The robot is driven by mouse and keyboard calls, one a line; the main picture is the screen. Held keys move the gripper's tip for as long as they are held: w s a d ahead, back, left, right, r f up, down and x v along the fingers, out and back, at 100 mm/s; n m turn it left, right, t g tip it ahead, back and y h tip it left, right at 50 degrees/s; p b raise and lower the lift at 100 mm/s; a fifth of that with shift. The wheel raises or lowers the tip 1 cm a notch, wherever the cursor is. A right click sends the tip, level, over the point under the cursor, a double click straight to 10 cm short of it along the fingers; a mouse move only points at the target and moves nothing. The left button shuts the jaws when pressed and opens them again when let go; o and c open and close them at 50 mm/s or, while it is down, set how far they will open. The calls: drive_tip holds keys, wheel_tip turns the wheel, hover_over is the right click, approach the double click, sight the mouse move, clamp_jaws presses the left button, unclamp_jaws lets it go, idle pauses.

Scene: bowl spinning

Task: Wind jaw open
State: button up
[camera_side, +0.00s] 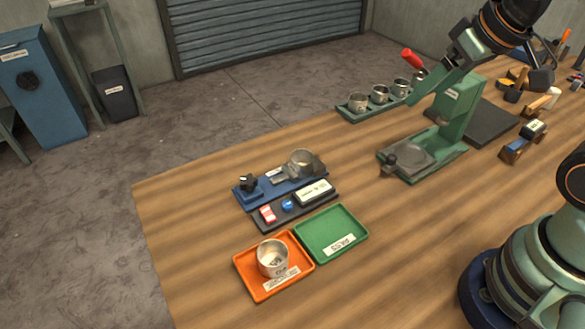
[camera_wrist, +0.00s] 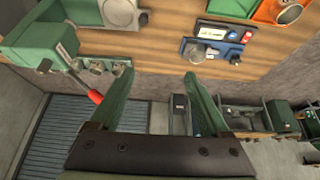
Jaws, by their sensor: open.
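The jaw fixture has a blue base (camera_side: 264,193) and sits mid-table in the side view. Its black knob (camera_side: 247,181) is at the left end. A metal cup (camera_side: 301,160) sits at its right end by the grey jaw. Whether the jaw touches the cup cannot be told. The wrist view shows the fixture (camera_wrist: 215,50) at upper right, beyond my fingers. My gripper (camera_side: 428,88) is up in the air by the green press, well right of the knob. In the wrist view my gripper (camera_wrist: 155,80) has its green fingers wide apart, with nothing between them.
The green press (camera_side: 455,110) with red handle (camera_side: 411,58) stands close by my gripper. A rack of cups (camera_side: 379,95) is behind. A dark panel (camera_side: 288,208), an orange tray (camera_side: 250,284) with a cup and an empty green tray (camera_side: 322,224) lie before the fixture.

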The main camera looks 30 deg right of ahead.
idle(0.3)
drive_tip(key=m+g, duration=0.6)
drive_tip(key=m, duration=0.3)
hover_over(248, 180)
wheel_tip(248, 180, down, 9)
wheel_tip(248, 180, down, 12)
drive_tip(key=shift+w+r, duration=0.1)
clamp_jaws()
